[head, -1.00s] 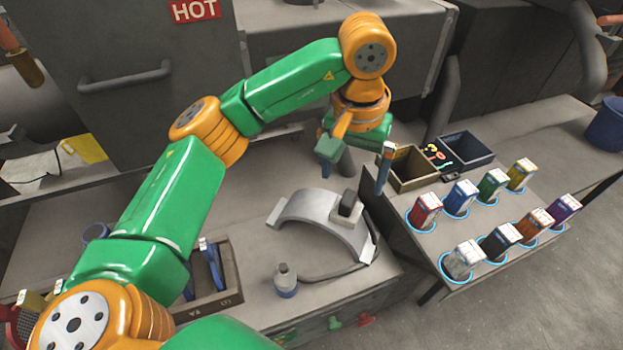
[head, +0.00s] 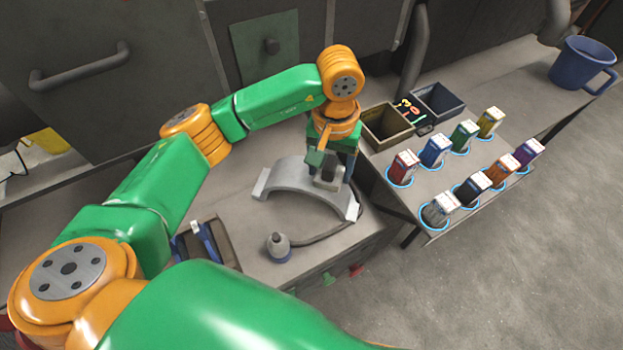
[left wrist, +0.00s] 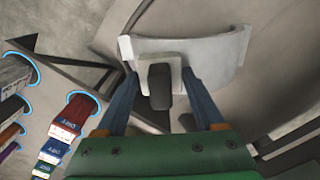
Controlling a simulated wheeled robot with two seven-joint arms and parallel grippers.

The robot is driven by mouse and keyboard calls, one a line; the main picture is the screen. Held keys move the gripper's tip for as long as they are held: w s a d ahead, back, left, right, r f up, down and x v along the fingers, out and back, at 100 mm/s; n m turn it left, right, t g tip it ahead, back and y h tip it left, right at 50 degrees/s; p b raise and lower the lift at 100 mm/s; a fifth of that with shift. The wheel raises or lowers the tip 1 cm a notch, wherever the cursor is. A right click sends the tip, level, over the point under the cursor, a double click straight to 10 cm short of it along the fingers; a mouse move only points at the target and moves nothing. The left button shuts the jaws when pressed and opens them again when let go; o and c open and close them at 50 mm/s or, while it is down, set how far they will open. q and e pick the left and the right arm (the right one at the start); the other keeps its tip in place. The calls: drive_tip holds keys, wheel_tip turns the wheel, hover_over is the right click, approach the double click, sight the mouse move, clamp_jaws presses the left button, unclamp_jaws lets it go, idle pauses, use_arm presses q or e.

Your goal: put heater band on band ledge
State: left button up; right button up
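The heater band (head: 290,178) is a grey curved arch lying on the grey bench, with a dark terminal block (head: 328,174) on its right part. My left gripper (head: 331,170) is down over that block. In the left wrist view the gripper's blue fingers (left wrist: 160,78) stand open on either side of the dark block (left wrist: 160,86) and its pale base; I see no firm grip. The band's curved plate (left wrist: 215,52) spreads beyond the fingertips. I cannot pick out the band ledge with certainty. My right gripper is not in view.
A tray (head: 222,240) with blue-handled tools is to the left.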

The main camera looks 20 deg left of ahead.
use_arm(q)
clamp_jaws()
drive_tip(key=shift+w, duration=0.1)
